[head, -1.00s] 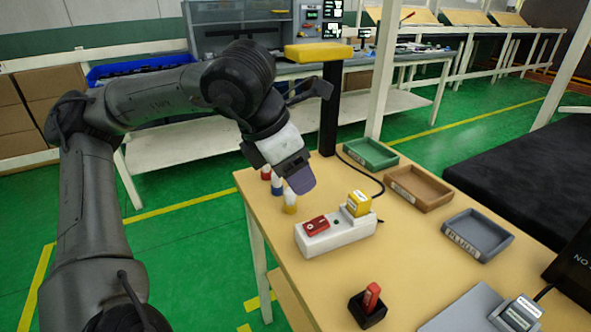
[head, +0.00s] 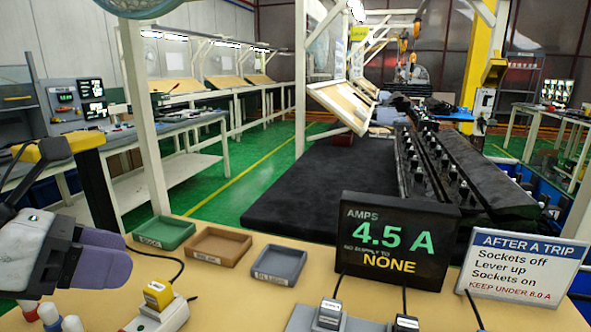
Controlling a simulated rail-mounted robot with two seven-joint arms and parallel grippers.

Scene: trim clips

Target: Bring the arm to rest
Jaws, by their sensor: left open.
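My left gripper (head: 112,257) is at the left edge of the head view, above the left part of the wooden table (head: 225,295). Its two purple-grey fingers lie close to each other, and nothing shows between them. Most of the left arm is outside the picture. Below the gripper stand small pegs or bottles, one red (head: 30,311), one blue (head: 49,315) and one pale (head: 72,323). My right gripper is not in view.
Green (head: 164,231), brown (head: 219,245) and grey (head: 278,262) trays sit along the table's back edge. A white power strip (head: 168,318) holds a yellow plug (head: 158,294). An amps display (head: 395,238) reads 4.5 A, beside an instruction sign (head: 521,264).

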